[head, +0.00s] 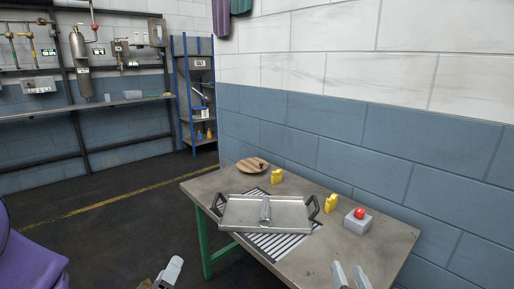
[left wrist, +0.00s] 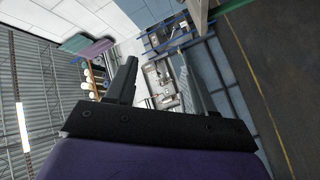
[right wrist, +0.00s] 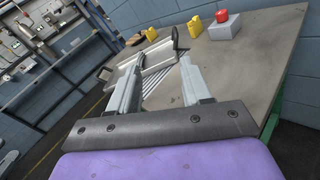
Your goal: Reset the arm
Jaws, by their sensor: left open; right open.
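My left gripper (head: 162,274) is at the bottom edge of the head view, left of the table and over the floor. In the left wrist view its fingers (left wrist: 158,85) are spread with nothing between them, facing the far wall and shelves. My right gripper (head: 350,277) is at the bottom of the head view, in front of the table's near edge. In the right wrist view its fingers (right wrist: 160,85) are apart and empty, pointing toward the table (right wrist: 255,60). Neither gripper touches any object that I can see.
The table (head: 375,255) holds a metal tray (head: 240,213) with dark handles and a metal piece in it, two yellow objects (head: 277,176), a grey box with a red button (head: 359,214) and a round wooden board (head: 252,165). A blue shelf rack (head: 186,95) stands behind. Floor left is open.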

